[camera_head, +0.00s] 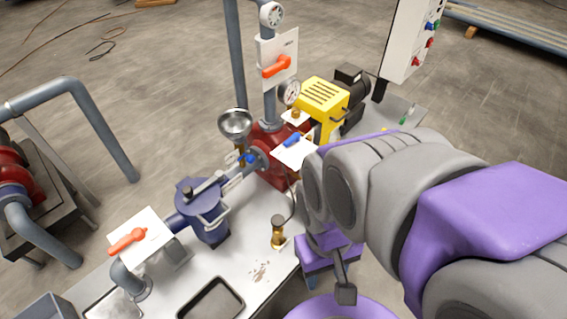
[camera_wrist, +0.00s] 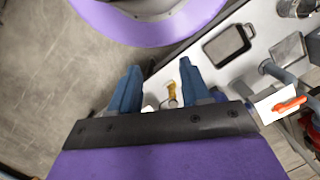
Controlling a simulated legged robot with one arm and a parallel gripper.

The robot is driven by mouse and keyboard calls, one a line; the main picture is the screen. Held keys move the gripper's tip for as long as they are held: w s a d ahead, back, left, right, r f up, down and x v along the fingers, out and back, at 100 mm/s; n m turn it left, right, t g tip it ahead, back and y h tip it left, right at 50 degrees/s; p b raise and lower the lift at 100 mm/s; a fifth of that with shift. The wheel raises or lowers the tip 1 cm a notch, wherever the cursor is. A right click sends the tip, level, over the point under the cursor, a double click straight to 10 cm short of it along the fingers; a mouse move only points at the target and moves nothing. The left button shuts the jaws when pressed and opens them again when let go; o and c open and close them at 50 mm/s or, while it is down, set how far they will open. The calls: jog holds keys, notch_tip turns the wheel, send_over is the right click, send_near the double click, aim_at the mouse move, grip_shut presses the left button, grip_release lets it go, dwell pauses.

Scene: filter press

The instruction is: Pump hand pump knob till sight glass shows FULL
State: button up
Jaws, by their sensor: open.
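A small brass fitting with a round dark top (camera_head: 278,232) stands near the front edge of the white bench, with a white tag at its base. It may be the hand pump; I cannot make out a knob for certain. In the wrist view a brass piece (camera_wrist: 172,92) shows between my fingers, farther away and not touched. My gripper (camera_wrist: 160,66) is open and empty, its two blue fingers apart. In the head view my arm hides most of it, right of the brass fitting. No sight glass reading is legible.
The bench (camera_head: 235,262) carries a dark tray (camera_head: 212,300), a blue strainer body (camera_head: 203,212), a red pump (camera_head: 268,150) and a yellow guard (camera_head: 322,98). Open floor lies left in the wrist view.

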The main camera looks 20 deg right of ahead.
jog(key=shift+d, duration=0.7)
jog(key=shift+c, duration=2.2)
jog(key=shift+a, duration=0.35)
jog(key=shift+c, duration=1.4)
jog(key=shift+a, duration=0.6)
grip_shut()
jog(key=shift+d, duration=0.6)
